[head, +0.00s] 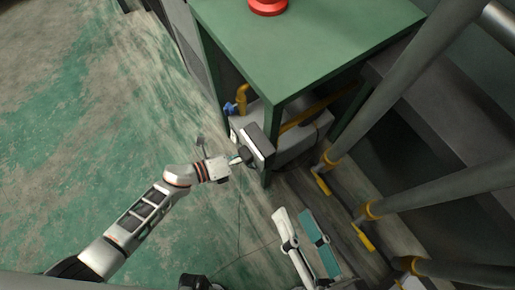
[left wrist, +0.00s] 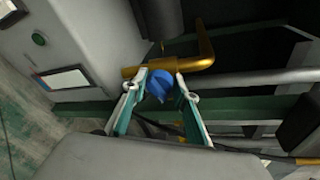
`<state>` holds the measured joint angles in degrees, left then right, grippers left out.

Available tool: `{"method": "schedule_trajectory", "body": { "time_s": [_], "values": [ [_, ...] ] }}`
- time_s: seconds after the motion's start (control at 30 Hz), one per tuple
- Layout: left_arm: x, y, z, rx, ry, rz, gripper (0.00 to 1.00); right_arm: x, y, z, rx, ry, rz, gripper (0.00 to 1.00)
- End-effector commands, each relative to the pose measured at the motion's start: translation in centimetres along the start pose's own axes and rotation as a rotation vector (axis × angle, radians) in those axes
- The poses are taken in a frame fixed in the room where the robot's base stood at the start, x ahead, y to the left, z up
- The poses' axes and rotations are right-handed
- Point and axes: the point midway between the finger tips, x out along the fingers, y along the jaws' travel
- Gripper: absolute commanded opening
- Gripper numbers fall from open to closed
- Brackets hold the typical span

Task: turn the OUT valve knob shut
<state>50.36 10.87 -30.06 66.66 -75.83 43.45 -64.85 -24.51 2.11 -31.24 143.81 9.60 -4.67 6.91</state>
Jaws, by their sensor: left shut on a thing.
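The blue valve knob (left wrist: 160,84) sits beside a yellow elbow pipe on the grey machine, between the fingertips of my left gripper (left wrist: 161,88), which is shut on it. A blue knob (head: 230,108) also shows in the head view beside a yellow pipe, at the upper left of the machine. I cannot read an OUT label. In the head view my left arm reaches to the machine, and its fingers are hidden behind the wrist housing. My right gripper (head: 306,240) is at the lower middle of the head view, away from the machine, with its fingers apart and nothing between them.
The grey machine (head: 301,140) stands under a green table (head: 310,50) with a red button (head: 268,5) on top. A green table leg stands close to my left wrist. Thick grey pipes (head: 390,110) with yellow clamps fill the right side. The floor at left is clear.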

Motion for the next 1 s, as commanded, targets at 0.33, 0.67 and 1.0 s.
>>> {"method": "schedule_trajectory", "body": {
  "time_s": [0.33, 0.67, 1.0],
  "values": [
    [-0.02, 0.42, 0.11, -0.317, 0.050, -0.073, 0.07, 0.00, 0.03, 0.02, 0.001, 0.000, 0.001, 0.40],
    [0.01, 0.62, 0.08, -0.618, 0.097, -0.147, 0.07, 0.01, 0.03, 0.00, 0.002, 0.000, 0.001, 0.40],
    [0.09, 0.75, -0.06, -0.895, 0.142, -0.214, 0.07, 0.01, 0.02, 0.00, 0.002, 0.001, 0.000, 0.40]
  ]
}}
